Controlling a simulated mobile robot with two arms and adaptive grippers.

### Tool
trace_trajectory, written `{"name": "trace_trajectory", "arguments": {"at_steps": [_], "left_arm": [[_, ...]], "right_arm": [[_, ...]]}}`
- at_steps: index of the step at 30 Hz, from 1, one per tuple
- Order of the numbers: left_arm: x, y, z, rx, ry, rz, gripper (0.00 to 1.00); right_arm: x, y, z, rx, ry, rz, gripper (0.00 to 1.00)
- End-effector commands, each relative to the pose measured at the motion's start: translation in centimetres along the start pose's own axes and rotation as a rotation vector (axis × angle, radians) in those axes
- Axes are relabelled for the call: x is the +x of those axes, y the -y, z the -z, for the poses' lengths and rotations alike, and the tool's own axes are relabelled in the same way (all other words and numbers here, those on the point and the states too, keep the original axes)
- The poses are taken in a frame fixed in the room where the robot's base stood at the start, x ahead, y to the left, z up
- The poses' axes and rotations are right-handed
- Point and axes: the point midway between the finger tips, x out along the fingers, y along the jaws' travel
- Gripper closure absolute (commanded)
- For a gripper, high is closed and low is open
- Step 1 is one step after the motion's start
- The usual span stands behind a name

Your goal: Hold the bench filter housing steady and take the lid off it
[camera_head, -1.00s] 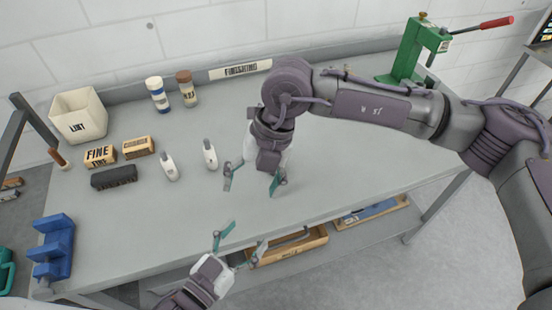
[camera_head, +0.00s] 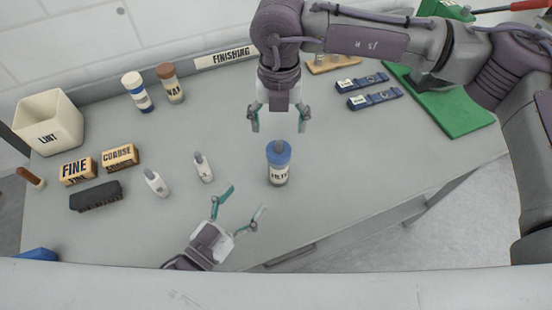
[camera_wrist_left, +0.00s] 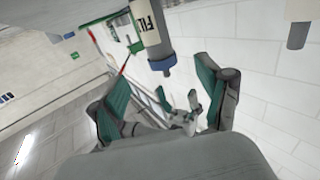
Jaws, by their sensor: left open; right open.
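The filter housing (camera_head: 278,172) stands upright on the grey bench (camera_head: 330,190), with a blue lid (camera_head: 278,152) and a grey knob on top. In the left wrist view the housing (camera_wrist_left: 150,25) and its blue lid (camera_wrist_left: 161,66) appear beyond the open fingers. My left gripper (camera_head: 238,200) is open and empty, to the left of and nearer than the housing, apart from it. My right gripper (camera_head: 279,120) is open and empty, just above the lid and pointing down at it. I see no contact between either gripper and the housing.
Two small white bottles (camera_head: 156,181) stand left of the housing. Farther left are wooden blocks (camera_head: 77,171), a dark brush (camera_head: 95,196), a lint bin (camera_head: 48,122) and two jars (camera_head: 137,91).

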Motion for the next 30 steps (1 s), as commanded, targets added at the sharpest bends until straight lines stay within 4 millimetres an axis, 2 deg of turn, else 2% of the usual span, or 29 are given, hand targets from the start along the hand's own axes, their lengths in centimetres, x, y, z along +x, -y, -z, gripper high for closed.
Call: {"name": "trace_trajectory", "arguments": {"at_steps": [18,24,30], "left_arm": [[11.0,0.0,0.2,0.000,-0.005,-0.001,0.23],[12.9,0.0,0.1,0.000,-0.001,-0.001,0.23],[13.3,-0.1,0.1,0.000,-0.001,-0.001,0.23]], "right_arm": [[0.0,0.0,0.0,-0.001,-0.001,-0.001,0.20],[0.0,0.0,0.0,-0.001,-0.001,-0.001,0.20],[0.0,0.0,0.0,-0.001,0.000,-0.001,0.20]]}}
